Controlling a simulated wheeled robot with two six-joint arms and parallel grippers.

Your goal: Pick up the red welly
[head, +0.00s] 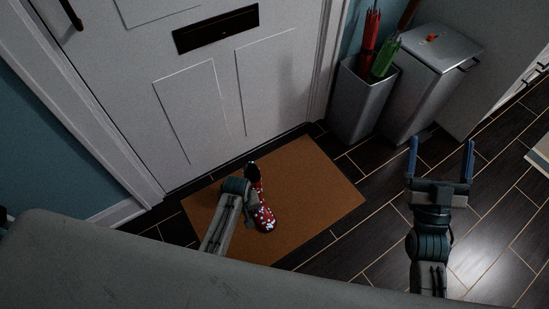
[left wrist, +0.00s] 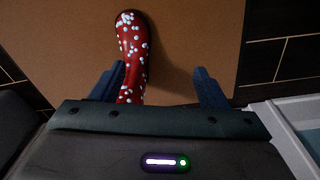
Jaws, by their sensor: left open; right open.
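The red welly (head: 265,219) with white spots stands or lies on the brown doormat (head: 310,180) in front of the door; its dark opening faces the door side. In the left wrist view the welly (left wrist: 132,40) has its toe at the top. My left gripper (left wrist: 158,78) is open, with the welly's shaft showing between its blue fingers, closer to the left one. The depth gap is hard to tell. In the head view my left wrist covers part of the welly and hides the fingers. My right gripper (head: 442,142) is open and empty above the floor at right.
The white door (head: 200,85) and its frame rise behind the mat. A grey umbrella bin (head: 361,105) with red and green umbrellas stands beside a lidded grey bin (head: 425,85) at the back right. Dark floor tiles (head: 350,255) are clear right of the mat.

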